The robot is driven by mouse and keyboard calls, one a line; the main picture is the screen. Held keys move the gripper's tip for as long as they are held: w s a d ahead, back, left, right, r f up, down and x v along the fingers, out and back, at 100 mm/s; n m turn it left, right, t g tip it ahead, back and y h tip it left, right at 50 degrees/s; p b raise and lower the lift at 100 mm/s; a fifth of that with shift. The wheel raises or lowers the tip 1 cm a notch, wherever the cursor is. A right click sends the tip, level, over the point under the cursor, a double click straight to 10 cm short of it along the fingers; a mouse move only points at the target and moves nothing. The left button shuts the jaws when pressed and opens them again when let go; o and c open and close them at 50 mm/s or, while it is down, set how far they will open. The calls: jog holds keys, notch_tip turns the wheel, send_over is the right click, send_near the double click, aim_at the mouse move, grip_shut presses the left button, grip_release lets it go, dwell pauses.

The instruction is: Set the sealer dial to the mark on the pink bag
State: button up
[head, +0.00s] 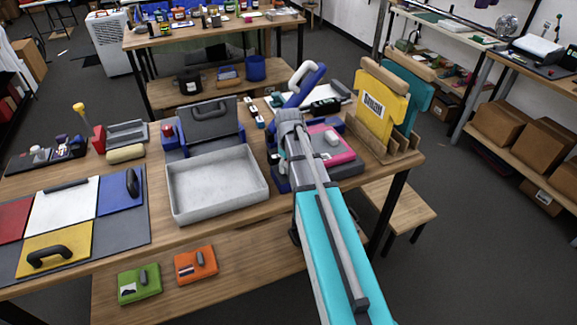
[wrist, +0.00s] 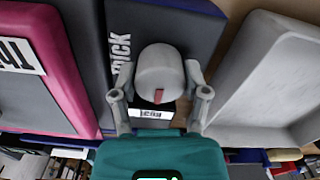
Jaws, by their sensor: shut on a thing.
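A pale grey dial knob (wrist: 160,75) with a red pointer line sits on a dark panel (wrist: 200,30) in the wrist view. The pointer faces down in that picture, towards a small white label whose text I cannot read clearly. Another white marking, ending in "ICK", runs beside the knob on the left. My gripper (wrist: 160,96) has a finger on each side of the knob and is shut on it. The pink-edged bag (wrist: 78,70) is at the left; its white label is cut off, showing "Th". The bag (head: 345,157) also shows in the head view, partly behind my arm.
A grey tray (head: 215,215) stands left of my arm; its wall (wrist: 250,70) shows in the wrist view. A yellow board (head: 382,105) stands in a wooden rack at the right. Coloured panels with handles lie at the table's left.

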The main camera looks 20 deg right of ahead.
jog(key=o, duration=1.1)
jog(key=shift+o, duration=0.2)
jog(key=shift+m, duration=0.4)
jog(key=m, duration=0.8)
notch_tip(320, 180, up, 14)
jog(key=p, duration=1.4)
jog(key=shift+s+a+f+n+b, duration=1.05)
jog(key=shift+s+a+f+b, duration=1.25)
jog(key=shift+f+b, duration=0.8)
jog(key=shift+s+a+f+n+b, duration=1.1)
jog(key=shift+s+a+f+b, duration=1.2)
jog(key=shift+f+b, duration=0.75)
jog(key=shift+s+a+f+n+b, duration=1.05)
jog(key=shift+s+a+f+b, duration=1.25)
jog(key=shift+f+b, duration=0.8)
